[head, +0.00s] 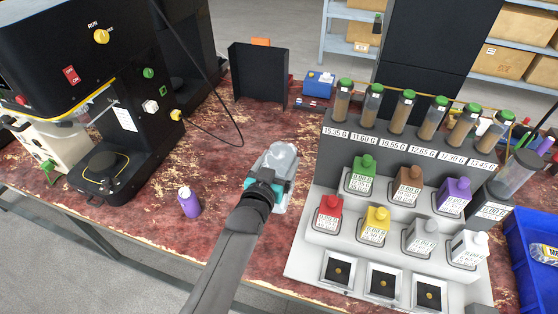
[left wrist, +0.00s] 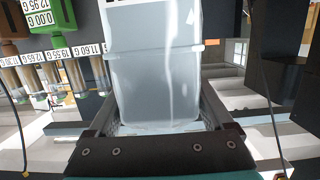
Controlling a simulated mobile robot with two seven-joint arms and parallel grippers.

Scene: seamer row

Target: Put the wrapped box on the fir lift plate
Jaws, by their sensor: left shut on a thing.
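The wrapped box (head: 279,158), in clear shiny wrap, is in my left gripper (head: 268,182) above the middle of the table. In the left wrist view the box (left wrist: 155,75) fills the space between the two fingers, which are shut on it; its far end is cut off by the picture edge. My right gripper is not in view.
A purple bottle (head: 189,202) stands between the black machine (head: 60,55) and my left arm. A grey stepped rack (head: 330,170) with coloured bottles and green-capped tubes stands at the right. A black upright panel (head: 258,75) and blue box (head: 319,84) are behind. Dark cables hang nearby.

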